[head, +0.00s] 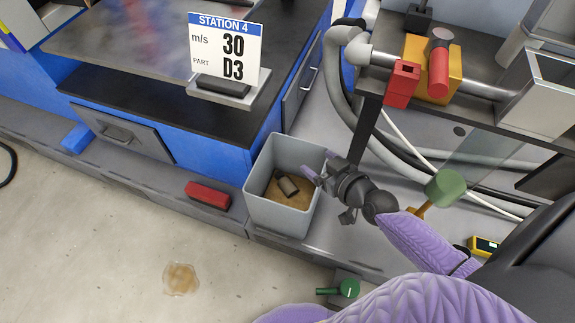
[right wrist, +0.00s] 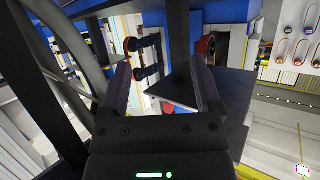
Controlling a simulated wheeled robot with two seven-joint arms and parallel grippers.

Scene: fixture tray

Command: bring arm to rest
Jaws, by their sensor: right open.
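My right arm comes in from the lower right of the head view in a quilted purple sleeve. Its dark gripper (head: 319,164) is at the right rim of a grey bin (head: 255,205). In the right wrist view the two fingers of the gripper (right wrist: 163,88) stand wide apart with nothing held between them. A dark cylindrical part (head: 288,187) lies inside the bin on a brown bottom. I cannot tell whether the gripper touches the bin. My left gripper is not in view.
A station sign (head: 228,50) stands on the dark bench. Grey hoses (head: 340,95) and a shelf with a red and yellow valve (head: 438,68) are near my right arm. A red block (head: 207,195) lies on the ledge. A brown puddle (head: 180,279) is on the floor.

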